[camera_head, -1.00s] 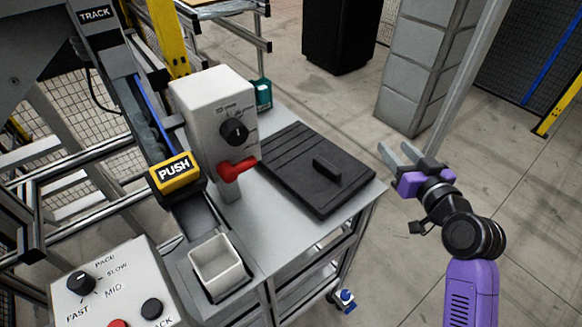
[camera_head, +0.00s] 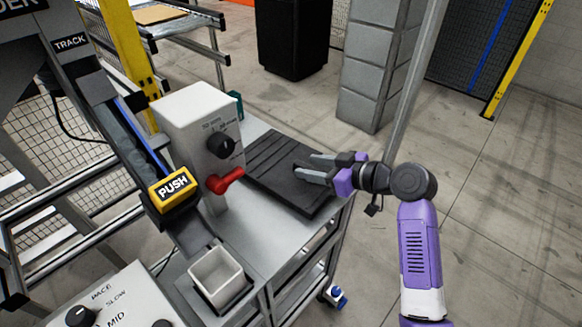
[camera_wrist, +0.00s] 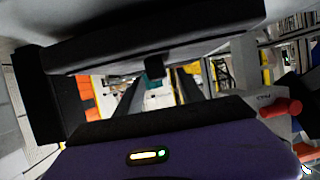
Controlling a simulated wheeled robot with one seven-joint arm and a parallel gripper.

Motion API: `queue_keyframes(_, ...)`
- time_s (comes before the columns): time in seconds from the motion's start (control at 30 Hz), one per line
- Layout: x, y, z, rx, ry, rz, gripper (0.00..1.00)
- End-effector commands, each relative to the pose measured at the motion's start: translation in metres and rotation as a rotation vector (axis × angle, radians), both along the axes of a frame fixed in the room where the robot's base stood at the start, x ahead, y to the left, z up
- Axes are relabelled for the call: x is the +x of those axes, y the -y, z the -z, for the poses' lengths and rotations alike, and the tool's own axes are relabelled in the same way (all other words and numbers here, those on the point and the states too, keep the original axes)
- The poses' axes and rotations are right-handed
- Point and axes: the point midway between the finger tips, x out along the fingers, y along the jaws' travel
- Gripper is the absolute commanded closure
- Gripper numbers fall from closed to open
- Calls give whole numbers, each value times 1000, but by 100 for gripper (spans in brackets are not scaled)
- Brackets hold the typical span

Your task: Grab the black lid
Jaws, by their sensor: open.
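The black lid (camera_head: 272,162) is a flat ribbed square lying on the grey metal cart top. Its raised handle is largely hidden behind my fingers in the head view. My gripper (camera_head: 303,167) is open and reaches in from the right, low over the lid, with its fingers at the handle's place. In the wrist view, the dark lid (camera_wrist: 150,38) spans the top and a small black block, seemingly its handle (camera_wrist: 155,67), shows in line with the gap between the fingers. I cannot tell whether the fingers touch it.
A white control box (camera_head: 200,125) with a black knob and red lever (camera_head: 226,181) stands at the lid's left. A yellow PUSH flap (camera_head: 172,188) and a white square cup (camera_head: 217,278) are nearer. Open floor lies right of the cart.

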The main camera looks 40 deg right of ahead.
Motion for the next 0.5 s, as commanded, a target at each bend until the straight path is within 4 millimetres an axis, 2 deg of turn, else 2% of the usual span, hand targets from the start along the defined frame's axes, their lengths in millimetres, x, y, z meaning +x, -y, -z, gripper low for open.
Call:
queue_keyframes(0.1,17,-3,5,2,1,-1,55)
queue_keyframes(0.2,25,-4,9,1,1,0,55)
queue_keyframes(0.5,28,-4,11,1,1,1,56)
